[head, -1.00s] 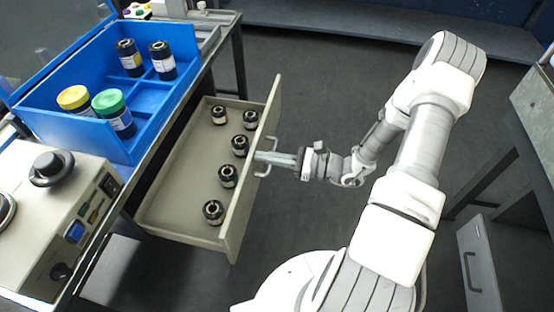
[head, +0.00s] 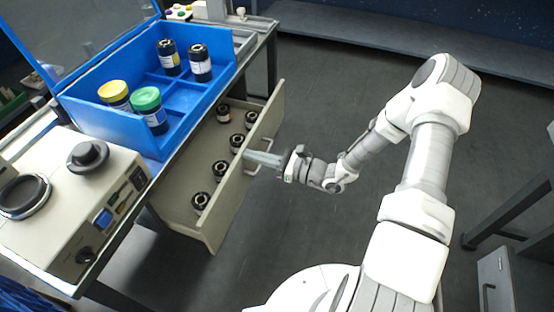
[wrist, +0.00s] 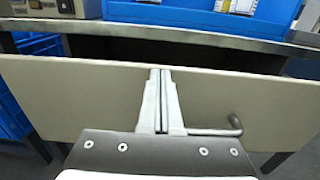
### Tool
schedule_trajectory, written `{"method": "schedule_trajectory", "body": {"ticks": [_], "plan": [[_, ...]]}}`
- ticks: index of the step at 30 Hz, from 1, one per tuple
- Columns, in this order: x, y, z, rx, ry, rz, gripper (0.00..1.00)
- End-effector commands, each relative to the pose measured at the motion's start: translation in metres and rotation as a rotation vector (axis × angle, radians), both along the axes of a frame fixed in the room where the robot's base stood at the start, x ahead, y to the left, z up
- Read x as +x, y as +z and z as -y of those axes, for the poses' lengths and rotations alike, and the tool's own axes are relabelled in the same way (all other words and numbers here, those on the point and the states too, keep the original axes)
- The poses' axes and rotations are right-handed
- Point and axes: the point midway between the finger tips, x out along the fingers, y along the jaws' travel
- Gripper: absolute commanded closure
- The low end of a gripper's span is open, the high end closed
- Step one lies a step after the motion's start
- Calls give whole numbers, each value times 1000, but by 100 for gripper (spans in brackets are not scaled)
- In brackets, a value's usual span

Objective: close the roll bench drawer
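The roll bench drawer (head: 232,180) is partly open below the bench top, with several black rolls (head: 220,170) standing in it. Its beige front panel also fills the middle of the wrist view (wrist: 80,100). The drawer's handle (wrist: 215,131) shows to the right of the fingers in the wrist view. My gripper (wrist: 161,78) has its two fingers side by side, shut with only a thin line between them. The fingertips are at the front panel and appear to touch it, beside the handle. In the head view my gripper (head: 250,156) is at the outer face of the drawer.
A blue divided bin (head: 190,95) with several jars and rolls stands on the bench. A beige machine (head: 60,200) with knobs sits at the bench's near end. Open dark floor (head: 340,90) lies right of the drawer. Another grey bench (head: 500,275) stands at the far right.

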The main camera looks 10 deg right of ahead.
Motion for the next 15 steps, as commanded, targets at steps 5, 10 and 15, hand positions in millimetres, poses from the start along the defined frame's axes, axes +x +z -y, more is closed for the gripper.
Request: {"method": "schedule_trajectory", "body": {"ticks": [5, 10, 15], "plan": [[24, 1, -45, 2, 5, 1, 100], [44, 1, -79, 2, 3, 1, 100], [59, 0, -104, 2, 3, 1, 100]]}}
